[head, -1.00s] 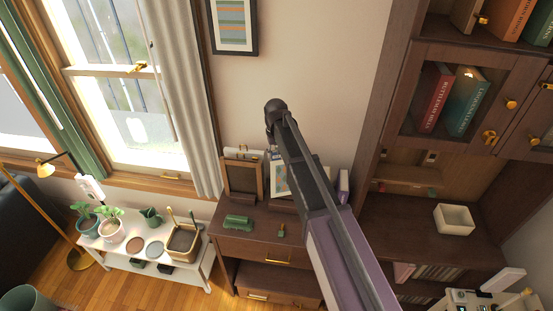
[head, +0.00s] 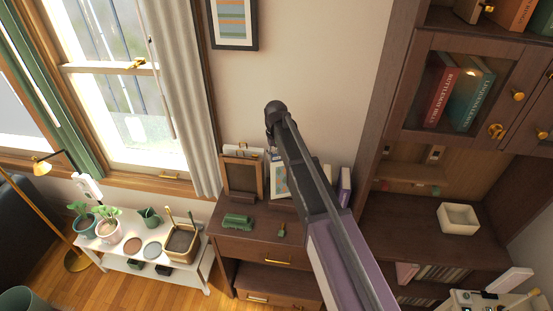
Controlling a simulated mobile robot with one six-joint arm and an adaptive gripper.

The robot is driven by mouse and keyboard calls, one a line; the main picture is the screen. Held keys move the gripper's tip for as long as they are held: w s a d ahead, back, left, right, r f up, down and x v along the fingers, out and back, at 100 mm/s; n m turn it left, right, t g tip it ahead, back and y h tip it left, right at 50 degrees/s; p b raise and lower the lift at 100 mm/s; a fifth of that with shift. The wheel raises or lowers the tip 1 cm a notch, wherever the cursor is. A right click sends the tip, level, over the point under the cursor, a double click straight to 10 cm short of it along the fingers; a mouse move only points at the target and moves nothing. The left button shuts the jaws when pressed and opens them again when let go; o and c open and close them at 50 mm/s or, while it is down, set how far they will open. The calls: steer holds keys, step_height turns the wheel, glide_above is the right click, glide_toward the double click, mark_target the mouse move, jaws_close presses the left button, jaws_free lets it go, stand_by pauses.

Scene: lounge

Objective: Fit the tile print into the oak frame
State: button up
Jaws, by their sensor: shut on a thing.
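A brown wooden frame (head: 262,180), which looks like the oak frame, stands upright on the dark dresser, with a greyish-brown inside. Just right of it is a print with a white border and blue and green colours (head: 278,180), apparently the tile print. My arm covers its right part, so I cannot tell whether it is held or leaning. My arm reaches up from the lower right and bends above the dresser. My gripper is hidden behind the arm, and its fingers do not show.
The dresser top (head: 256,222) carries a green block-like object (head: 237,221) and a small green brush-like item (head: 282,230) in front of the frame. A white bench (head: 195,255) with plants and a basket stands left. A tall dark bookcase (head: 385,130) stands right.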

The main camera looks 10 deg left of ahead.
steer(key=shift+f+b, duration=0.4)
steer(key=shift+f, duration=0.15)
steer(key=o, duration=1.2)
steer(key=shift+c, duration=0.2)
steer(key=shift+r, duration=0.2)
step_height(320, 180, up, 13)
steer(key=p, duration=1.3)
steer(key=shift+f, duration=0.2)
